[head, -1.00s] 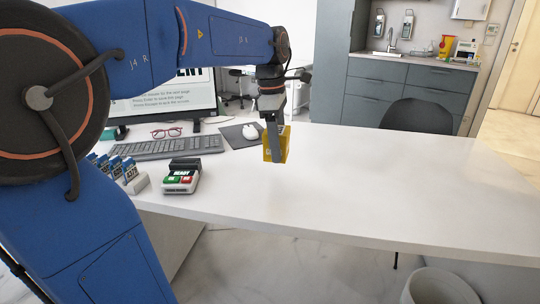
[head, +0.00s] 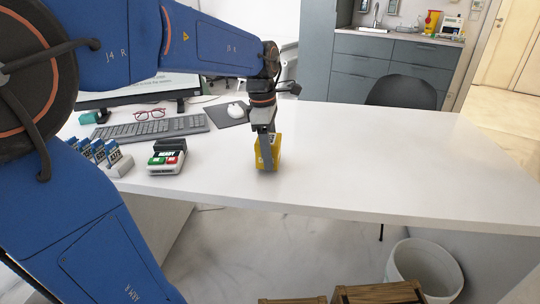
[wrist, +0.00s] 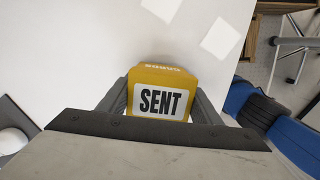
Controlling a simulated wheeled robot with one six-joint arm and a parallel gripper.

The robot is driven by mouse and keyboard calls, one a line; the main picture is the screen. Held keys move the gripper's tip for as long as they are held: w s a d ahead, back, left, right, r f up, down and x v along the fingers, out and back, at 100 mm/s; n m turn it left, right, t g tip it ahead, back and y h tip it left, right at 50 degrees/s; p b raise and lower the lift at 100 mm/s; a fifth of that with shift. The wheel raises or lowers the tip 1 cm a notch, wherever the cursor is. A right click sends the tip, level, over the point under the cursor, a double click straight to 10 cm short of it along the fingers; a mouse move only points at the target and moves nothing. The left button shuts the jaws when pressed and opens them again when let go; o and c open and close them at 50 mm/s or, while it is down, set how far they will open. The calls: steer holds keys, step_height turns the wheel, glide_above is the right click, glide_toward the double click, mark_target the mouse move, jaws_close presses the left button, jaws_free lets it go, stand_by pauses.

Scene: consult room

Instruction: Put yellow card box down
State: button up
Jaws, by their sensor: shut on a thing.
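The yellow card box (head: 270,152) is between the fingers of my gripper (head: 267,160), above or at the white desk (head: 350,150) near its front edge. The wrist view shows the box (wrist: 163,78) with a white "SENT" label facing the camera. The fingers of my gripper (wrist: 160,105) are shut on its two sides. I cannot tell whether the underside of the box touches the desk top.
A card terminal (head: 167,157) and a row of blue-and-white items (head: 105,155) stand left of the box. A keyboard (head: 152,128), red glasses (head: 150,114) and mouse (head: 236,110) lie behind. The desk to the right is clear. A white bin (head: 425,268) stands below in front.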

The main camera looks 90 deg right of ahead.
steer(key=shift+f, duration=0.65)
steer(key=o, duration=1.2)
steer(key=shift+f, duration=0.15)
steer(key=r, duration=0.4)
steer(key=w+r, duration=0.1)
steer(key=r, duration=0.7)
steer(key=shift+w+d+r, duration=0.1)
steer(key=shift+w+r, duration=0.05)
steer(key=shift+w, duration=0.05)
